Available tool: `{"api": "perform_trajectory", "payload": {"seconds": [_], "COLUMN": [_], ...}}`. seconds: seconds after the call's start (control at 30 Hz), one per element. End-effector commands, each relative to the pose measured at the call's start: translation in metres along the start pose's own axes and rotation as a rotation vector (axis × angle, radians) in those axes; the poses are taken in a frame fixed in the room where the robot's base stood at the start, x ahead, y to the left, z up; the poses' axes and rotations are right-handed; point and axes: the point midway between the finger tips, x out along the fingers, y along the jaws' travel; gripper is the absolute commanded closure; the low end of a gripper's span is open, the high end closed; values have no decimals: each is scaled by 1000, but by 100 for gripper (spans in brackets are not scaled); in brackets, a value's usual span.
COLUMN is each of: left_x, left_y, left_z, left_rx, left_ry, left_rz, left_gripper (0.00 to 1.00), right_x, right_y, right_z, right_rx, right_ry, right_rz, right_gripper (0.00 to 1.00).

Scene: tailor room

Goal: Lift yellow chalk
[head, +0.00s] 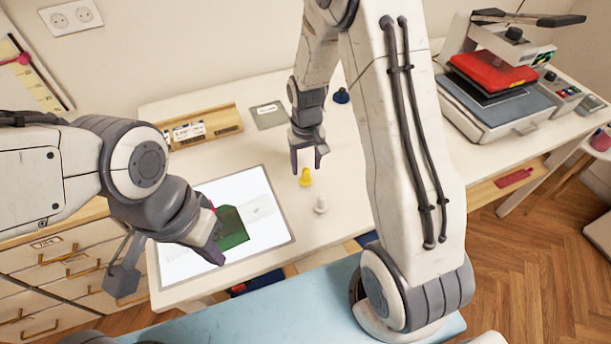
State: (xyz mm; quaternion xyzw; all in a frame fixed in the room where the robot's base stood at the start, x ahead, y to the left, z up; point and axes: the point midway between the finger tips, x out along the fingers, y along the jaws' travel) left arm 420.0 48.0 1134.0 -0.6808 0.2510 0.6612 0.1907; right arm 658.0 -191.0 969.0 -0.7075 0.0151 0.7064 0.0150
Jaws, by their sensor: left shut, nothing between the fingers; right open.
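The yellow chalk (306,178) stands upright on the white table, to the right of the light panel. My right gripper (308,160) is open and points down just above and behind the yellow chalk, with its fingers apart. I cannot tell whether a fingertip touches the chalk. A white chalk (321,204) stands a little nearer to me and to the right. My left gripper (212,243) is shut and empty over the green piece (232,228) on the light panel.
The lit panel (268,232) fills the table's front left. A wooden box (222,122), a grey plate (268,115) and a dark blue piece (341,95) lie behind. A heat press (500,80) stands at the right. My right arm hides part of the table.

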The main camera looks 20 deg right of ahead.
Motion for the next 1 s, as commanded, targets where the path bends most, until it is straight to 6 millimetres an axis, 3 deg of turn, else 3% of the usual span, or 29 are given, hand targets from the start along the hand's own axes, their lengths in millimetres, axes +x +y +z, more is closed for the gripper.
{"api": "perform_trajectory", "payload": {"seconds": [0.27, 0.57, 0.7, 0.73, 1.0], "left_x": [-13, -13, -13, -13, -13], "left_y": [1, 1, 1, 1, 1], "left_z": [-1, -1, -1, -1, -1], "left_rx": [-1, -1, -1, -1, -1], "left_ry": [0, 0, 0, 0, 0], "left_rz": [0, 0, 0, 0, 0], "left_gripper": [100, 100, 100, 100, 100], "right_x": [35, 40, 40, 40, 39], "right_y": [-1, -1, -1, -1, -1], "right_z": [2, 1, 1, 1, 1], "right_rx": [0, 0, 0, 0, -1], "right_ry": [-5, -2, -2, -1, -1], "right_rz": [0, 0, 0, 0, 0], "right_gripper": [39, 39, 93, 100, 100]}}
